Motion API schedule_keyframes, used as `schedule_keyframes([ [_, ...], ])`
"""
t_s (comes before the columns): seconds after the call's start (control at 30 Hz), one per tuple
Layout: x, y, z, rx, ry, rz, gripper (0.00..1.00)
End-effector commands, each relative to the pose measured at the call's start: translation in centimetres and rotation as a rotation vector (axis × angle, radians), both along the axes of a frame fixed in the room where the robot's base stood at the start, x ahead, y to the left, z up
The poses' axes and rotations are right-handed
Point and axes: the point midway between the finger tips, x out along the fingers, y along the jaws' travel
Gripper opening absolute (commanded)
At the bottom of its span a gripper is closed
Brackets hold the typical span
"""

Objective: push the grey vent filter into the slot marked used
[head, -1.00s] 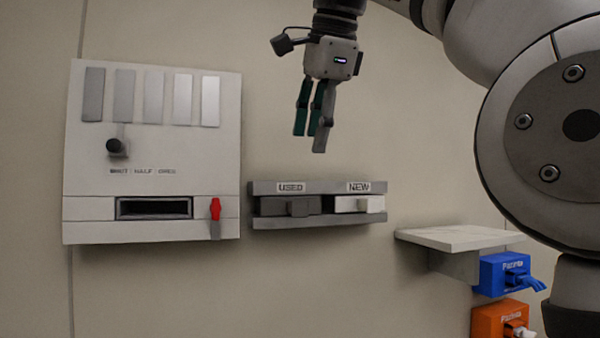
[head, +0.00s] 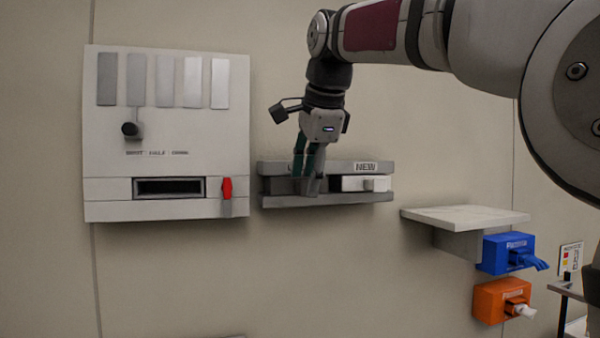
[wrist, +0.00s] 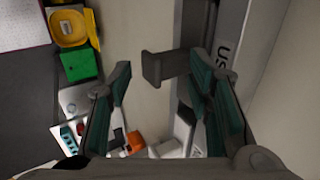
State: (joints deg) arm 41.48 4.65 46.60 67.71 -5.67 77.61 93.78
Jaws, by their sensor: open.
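The grey vent filter (head: 284,186) is in the left bay of the wall rack (head: 330,199), partly hidden by my gripper (head: 312,184). Its protruding grey tab (wrist: 153,68) shows in the wrist view between the tips of my open gripper (wrist: 162,80), or just beyond them; contact cannot be told. The USED label above this bay is hidden in the head view, but part of its lettering (wrist: 225,54) shows in the wrist view. The white filter (head: 350,184) is in the right bay under the NEW label (head: 366,167).
Left of the rack is a white wall panel (head: 215,100) with a dark slot (head: 168,187), a knob (head: 131,129) and a red lever (head: 227,189). A shelf (head: 465,216) and blue (head: 500,253) and orange boxes (head: 495,302) are at lower right. The wall below the rack is clear.

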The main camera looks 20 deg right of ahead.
Motion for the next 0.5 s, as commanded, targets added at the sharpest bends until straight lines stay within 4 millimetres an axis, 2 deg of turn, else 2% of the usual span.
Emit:
schedule_keyframes([
  [0.23,0.05,-0.01,-0.05,0.000,0.000,0.000,0.44],
  [0.43,0.04,-0.01,-0.03,0.000,0.000,0.000,0.00],
  [0.5,0.05,-0.01,-0.08,0.000,0.001,0.000,0.00],
])
